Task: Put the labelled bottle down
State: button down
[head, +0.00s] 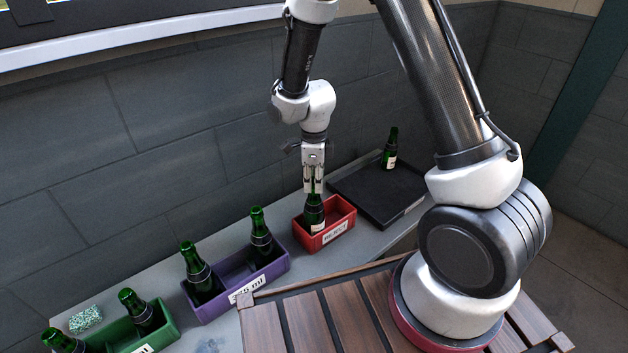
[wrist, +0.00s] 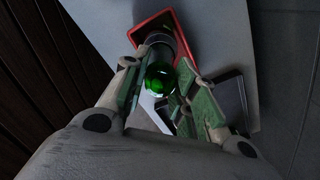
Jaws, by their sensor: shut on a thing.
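The labelled bottle (head: 315,214) is dark green with a pale label low on its body. It is upright inside the red crate (head: 340,232) marked REJECT, its base hidden behind the crate's front wall. I cannot tell whether it touches the crate floor. My gripper (head: 314,186) points down from above and is shut on the bottle's neck. In the wrist view the green bottle (wrist: 160,77) shows between the two finger pads, with the red crate (wrist: 151,24) around it.
A black tray (head: 407,208) with one bottle (head: 390,148) stands right of the red crate. To the left are a purple crate (head: 228,304) with two bottles and a green crate (head: 174,334) with bottles. A speckled green block (head: 86,319) lies behind the green crate.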

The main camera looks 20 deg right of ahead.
jog(key=c, duration=1.1)
grip_release()
notch_tip(320, 180, up, 12)
jog(key=s+d+r+n+t, duration=0.1)
jog(key=s+d+r+n, duration=0.35)
jog(key=r, duration=0.25)
jog(key=s+d+r+n+t, duration=0.1)
jog(key=s+d+r+n, duration=0.2)
jog(key=d+r+n, duration=0.25)
jog(key=s+d+r+n, duration=0.2)
jog(key=s+n, duration=0.2)
jog(key=s, duration=0.1)
jog(key=s+d+r+n+t, duration=0.1)
jog(key=s+d+r+n, duration=0.1)
jog(key=s+n, duration=0.2)
jog(key=s+d+r+n+t, duration=0.1)
jog(key=s+d+r+n, duration=0.1)
jog(key=s+n, duration=0.2)
jog(key=shift+s+d+r, duration=0.1)
jog(key=shift+s, duration=0.65)
jog(key=shift+s+d+r, duration=0.1)
jog(key=shift+s, duration=0.6)
